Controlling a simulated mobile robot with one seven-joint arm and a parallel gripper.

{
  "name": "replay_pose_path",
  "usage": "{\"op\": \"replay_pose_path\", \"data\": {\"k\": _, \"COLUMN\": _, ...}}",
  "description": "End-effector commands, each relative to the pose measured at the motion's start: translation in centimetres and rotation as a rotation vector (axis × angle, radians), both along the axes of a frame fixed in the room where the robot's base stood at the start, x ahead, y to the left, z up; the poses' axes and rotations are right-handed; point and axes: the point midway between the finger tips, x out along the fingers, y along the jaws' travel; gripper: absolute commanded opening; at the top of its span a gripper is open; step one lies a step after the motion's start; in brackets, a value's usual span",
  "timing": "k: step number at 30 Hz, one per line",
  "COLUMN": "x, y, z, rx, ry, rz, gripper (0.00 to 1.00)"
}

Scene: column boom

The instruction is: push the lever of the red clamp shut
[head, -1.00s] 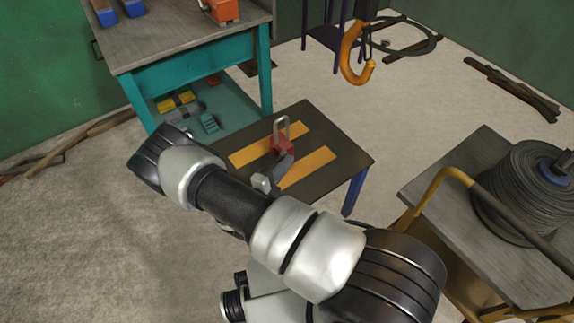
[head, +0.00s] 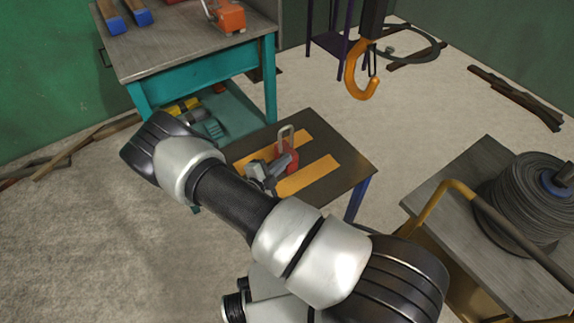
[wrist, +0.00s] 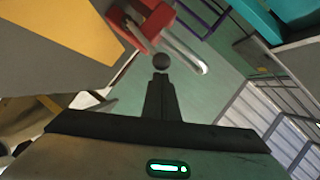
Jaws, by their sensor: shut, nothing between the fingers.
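The red clamp (head: 290,157) sits on the small dark table with orange strips; in the wrist view its red body (wrist: 150,22) is at the top. Its pale U-shaped bar (head: 285,133) stands above the body in the head view and shows as a silver loop (wrist: 185,50) in the wrist view. A dark ball (wrist: 161,61), apparently the lever's knob, lies just past my fingertips. My gripper (wrist: 161,78) is shut and empty, its tips at or touching the ball; I cannot tell contact. In the head view my gripper (head: 284,162) partly covers the clamp, and the lever's angle is unclear.
The small table (head: 345,168) has free room on its right. A teal workbench (head: 200,72) stands behind left. An orange hook (head: 357,82) hangs behind right. A trolley (head: 440,190) with a cable reel (head: 525,205) stands at the right.

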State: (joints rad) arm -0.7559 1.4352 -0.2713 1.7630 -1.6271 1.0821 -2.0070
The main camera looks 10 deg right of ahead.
Motion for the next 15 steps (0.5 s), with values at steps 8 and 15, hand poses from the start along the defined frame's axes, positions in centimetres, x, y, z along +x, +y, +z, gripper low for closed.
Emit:
{"op": "replay_pose_path", "data": {"k": 8, "x": 2.3, "y": 0.9, "z": 0.8, "rx": -0.056, "ry": 0.15, "rz": 0.0, "gripper": 0.0}}
{"op": "replay_pose_path", "data": {"k": 15, "x": 3.6, "y": 1.4, "z": 1.0, "rx": -0.056, "ry": 0.149, "rz": 0.0, "gripper": 0.0}}
